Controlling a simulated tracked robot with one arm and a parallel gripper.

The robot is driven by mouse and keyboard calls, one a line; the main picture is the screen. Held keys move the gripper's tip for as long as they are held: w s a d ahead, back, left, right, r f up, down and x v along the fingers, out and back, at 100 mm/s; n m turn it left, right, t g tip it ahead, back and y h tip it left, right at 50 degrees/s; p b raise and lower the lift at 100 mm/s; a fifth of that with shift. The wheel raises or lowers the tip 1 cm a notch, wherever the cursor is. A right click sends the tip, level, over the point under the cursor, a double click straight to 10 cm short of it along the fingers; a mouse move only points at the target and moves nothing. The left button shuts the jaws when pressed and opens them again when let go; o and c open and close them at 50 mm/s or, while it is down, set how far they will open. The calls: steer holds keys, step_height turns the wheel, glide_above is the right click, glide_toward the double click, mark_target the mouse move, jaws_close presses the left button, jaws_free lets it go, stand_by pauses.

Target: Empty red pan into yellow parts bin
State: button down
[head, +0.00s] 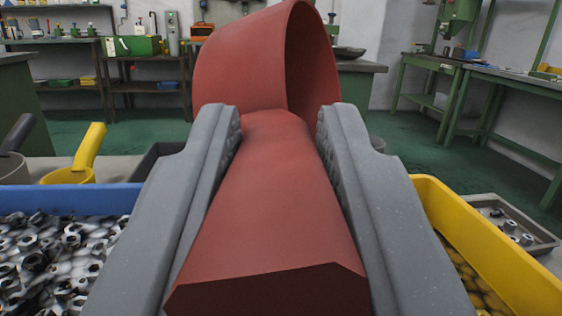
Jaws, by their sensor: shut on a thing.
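My gripper (280,125) is shut on the handle of the red pan (262,55). The handle runs from the bottom of the view up between the two grey fingers. The pan's bowl is beyond the fingertips, raised and tilted on its side, with its opening facing right. What the pan holds, if anything, is hidden. The yellow parts bin (500,245) is at the right, partly behind the right finger. Small round yellowish parts show inside it. The pan is above the gap between the bins; I cannot tell whether it overhangs the yellow bin.
A blue bin (60,198) full of metal nuts is at the left. Behind it are a yellow pan (72,172) and a dark pan (14,165). A grey tray (540,240) with metal parts lies right of the yellow bin. Green workbenches (480,75) stand farther back.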

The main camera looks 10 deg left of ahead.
steer(key=w+a+r+n+g+h+b, duration=0.1)
steer(key=a+n+g, duration=0.4)
steer(key=n, duration=0.7)
steer(key=shift+w+a+r+n+b, duration=0.15)
steer(key=shift+a+r+n+b, duration=0.2)
steer(key=shift+r+b, duration=0.45)
steer(key=shift+a, duration=0.1)
